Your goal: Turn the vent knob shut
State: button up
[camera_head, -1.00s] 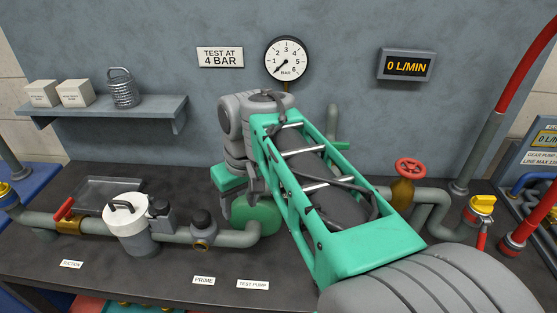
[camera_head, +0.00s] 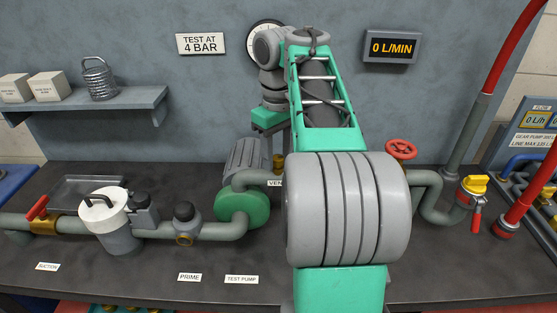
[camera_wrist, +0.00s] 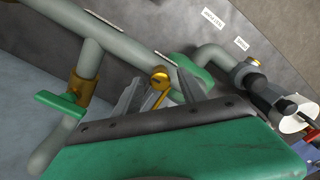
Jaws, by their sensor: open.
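The vent knob, a small brass knob (camera_wrist: 160,74) with a brass stem, shows in the wrist view beside a grey-green pipe. My gripper (camera_wrist: 160,90) is open, with one grey finger on each side of the knob in the picture. Whether either finger touches it is not clear. In the head view, my gripper hangs behind the green pump. A bit of brass (camera_head: 278,161) shows there above the partly hidden vent label (camera_head: 275,183); my arm covers much of this area.
The green pump (camera_head: 243,207) and its grey motor (camera_head: 246,160) stand left of my arm. A brass valve with a green handle (camera_wrist: 60,106) is nearby. A red handwheel (camera_head: 401,149) stands to the right. The pressure gauge (camera_head: 256,42) is partly hidden.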

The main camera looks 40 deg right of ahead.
grip_shut()
dwell(0.5)
